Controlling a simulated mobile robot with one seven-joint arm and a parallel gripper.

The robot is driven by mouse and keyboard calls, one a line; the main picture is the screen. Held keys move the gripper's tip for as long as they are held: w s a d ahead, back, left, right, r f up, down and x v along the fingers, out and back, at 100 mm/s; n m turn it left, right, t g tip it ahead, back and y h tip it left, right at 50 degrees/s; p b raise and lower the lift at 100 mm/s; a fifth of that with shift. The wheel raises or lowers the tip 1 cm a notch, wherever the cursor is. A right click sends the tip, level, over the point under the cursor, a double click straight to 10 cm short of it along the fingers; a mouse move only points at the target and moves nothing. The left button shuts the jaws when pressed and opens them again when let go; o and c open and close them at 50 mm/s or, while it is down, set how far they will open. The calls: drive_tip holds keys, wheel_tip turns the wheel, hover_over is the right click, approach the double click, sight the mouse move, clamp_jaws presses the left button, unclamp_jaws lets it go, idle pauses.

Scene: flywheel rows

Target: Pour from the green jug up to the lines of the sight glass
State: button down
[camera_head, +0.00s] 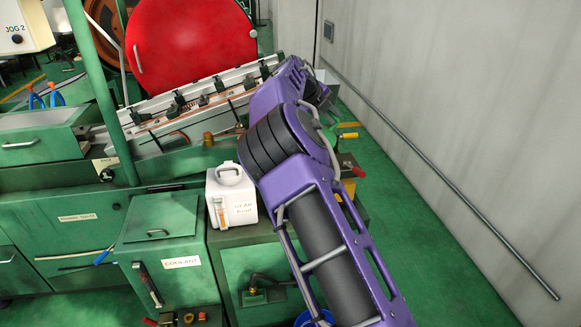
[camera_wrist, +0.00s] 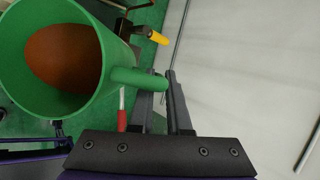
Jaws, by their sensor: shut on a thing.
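The green jug (camera_wrist: 112,50) fills the upper left of the wrist view. Its mouth faces the camera and brown liquid (camera_wrist: 62,58) shows inside. My gripper (camera_wrist: 164,75) is shut on the jug's handle (camera_wrist: 138,79), at the right side of the jug. In the head view my purple arm hides most of the gripper and jug. A white gear head box (camera_head: 241,207) with a lifting knob stands on a green cabinet, left of my arm. Its sight glass (camera_head: 221,212) is on the front left and looks orange-brown low down; its lines are too small to read.
A green coolant box (camera_head: 165,235) stands left of the white box. A machine bed with a red round cover (camera_head: 190,45) lies behind. A yellow-handled lever (camera_wrist: 158,38) and a red-handled lever (camera_wrist: 122,118) are close to the jug. A wall (camera_head: 450,100) bounds the right.

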drive_tip(key=shift+a+r+h+b, duration=0.1)
drive_tip(key=shift+r+h+b, duration=0.2)
drive_tip(key=shift+b, duration=0.05)
idle(0.8)
drive_tip(key=shift+r+p, duration=0.15)
drive_tip(key=shift+p, duration=0.2)
drive_tip(key=shift+w+d+f+y+p, duration=0.1)
drive_tip(key=shift+d+f+y+p, duration=0.4)
drive_tip(key=shift+f+y, duration=0.6)
drive_tip(key=shift+f, duration=0.1)
drive_tip(key=shift+w+d+f+m+g+y+p, duration=0.15)
drive_tip(key=shift+d+f+m+g+y, duration=0.2)
drive_tip(key=shift+d+f+y, duration=0.7)
drive_tip(key=shift+w+d+f+m+g+y+p, duration=0.1)
drive_tip(key=shift+w+d+f+m+g+y, duration=0.15)
drive_tip(key=shift+d+f+y, duration=0.85)
drive_tip(key=shift+w+d+f+m+g+y+p, duration=0.1)
drive_tip(key=shift+d+f+m+g+y, duration=0.3)
drive_tip(key=shift+f+y, duration=1.15)
wheel_tip(320, 180, up, 5)
drive_tip(key=shift+f, duration=0.15)
